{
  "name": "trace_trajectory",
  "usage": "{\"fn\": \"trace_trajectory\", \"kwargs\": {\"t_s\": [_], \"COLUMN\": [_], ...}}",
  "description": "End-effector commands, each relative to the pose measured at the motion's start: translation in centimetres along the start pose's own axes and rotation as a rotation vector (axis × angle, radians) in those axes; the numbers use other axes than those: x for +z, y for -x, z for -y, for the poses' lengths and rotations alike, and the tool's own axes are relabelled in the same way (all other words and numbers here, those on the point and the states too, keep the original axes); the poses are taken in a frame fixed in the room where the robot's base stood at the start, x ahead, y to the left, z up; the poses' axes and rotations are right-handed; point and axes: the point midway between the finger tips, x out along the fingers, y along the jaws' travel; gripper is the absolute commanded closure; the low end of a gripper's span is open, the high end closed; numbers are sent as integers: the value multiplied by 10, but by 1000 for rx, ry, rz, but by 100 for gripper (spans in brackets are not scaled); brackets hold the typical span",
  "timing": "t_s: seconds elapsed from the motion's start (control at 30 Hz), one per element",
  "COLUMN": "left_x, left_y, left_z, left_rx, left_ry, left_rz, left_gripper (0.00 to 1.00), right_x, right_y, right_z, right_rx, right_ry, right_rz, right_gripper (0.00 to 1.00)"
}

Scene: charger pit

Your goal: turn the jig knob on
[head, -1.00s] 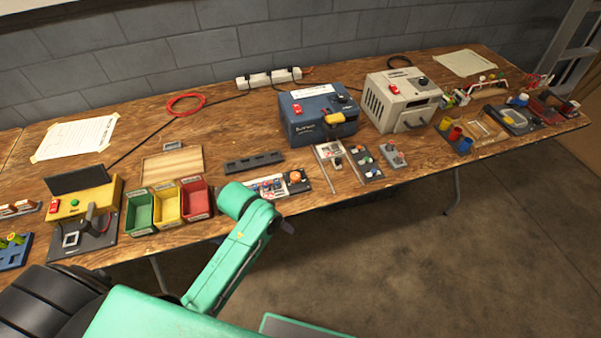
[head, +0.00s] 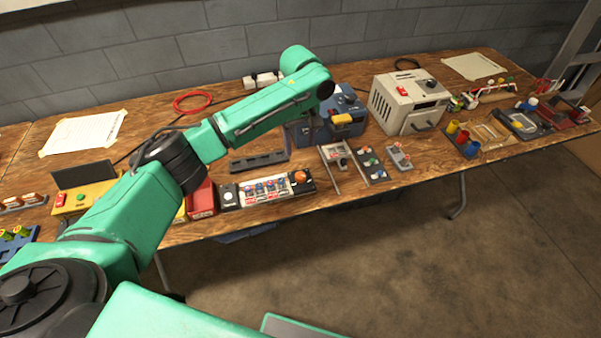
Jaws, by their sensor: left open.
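I cannot tell which is the jig knob. My green left arm reaches across the picture from the left, above the table and the board. My left gripper (head: 311,124) barely shows below the arm's far end, in front of the blue box (head: 352,107); it is open, apart from the board. My right gripper is out of view.
A beige box (head: 386,106) stands right of the blue box. Small panels (head: 370,165) lie in front of them. A dark slotted rail (head: 258,161) lies behind the board. My arm covers most of the coloured bins and part of the yellow device (head: 72,200).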

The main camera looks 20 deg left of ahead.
Motion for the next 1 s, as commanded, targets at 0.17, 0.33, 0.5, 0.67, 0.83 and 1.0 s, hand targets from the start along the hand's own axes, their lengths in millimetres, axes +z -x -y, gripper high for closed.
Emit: {"fn": "trace_trajectory", "kwargs": {"t_s": [0.17, 0.33, 0.5, 0.67, 0.83, 1.0], "left_x": [0, 0, 1, 0, 0, 0], "left_y": [-42, -89, -124, -134, -134, -134], "left_z": [1, 0, -1, -1, -1, -1], "left_rx": [-3, -1, 1, 3, 4, 4], "left_ry": [-1, -2, -4, -5, -5, -5], "left_rz": [1, 0, 1, -1, -1, -1], "left_gripper": [28, 28, 28, 28, 28, 82], "right_x": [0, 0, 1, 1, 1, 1], "right_y": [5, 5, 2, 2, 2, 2], "right_z": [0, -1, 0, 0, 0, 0], "right_rx": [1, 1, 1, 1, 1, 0], "right_ry": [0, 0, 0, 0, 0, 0], "right_rz": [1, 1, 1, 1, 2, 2], "right_gripper": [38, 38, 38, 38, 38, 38]}}
